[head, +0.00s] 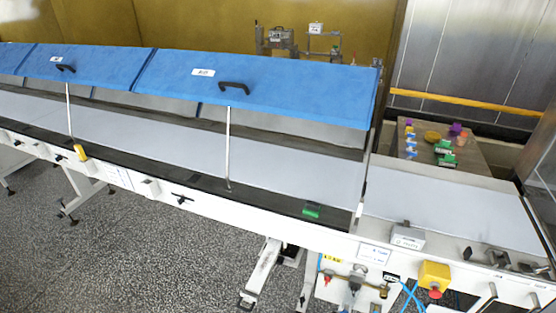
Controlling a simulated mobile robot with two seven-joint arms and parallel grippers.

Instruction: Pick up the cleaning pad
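A small green block (312,211), which looks like a cleaning pad, lies on the dark front ledge of the long conveyor machine, under the right end of the raised blue lid. More green pieces, one (443,146) behind another (447,160), lie on the side table at the right; they are too small to tell whether they are pads too. Neither of my grippers is in the head view.
Blue lids (255,85) stand raised over the grey belt (440,205), propped by thin metal struts (228,150). A yellow box with a red button (434,276) sticks out at the front right. The side table (477,165) holds several small coloured objects. Speckled floor (150,250) is open in front.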

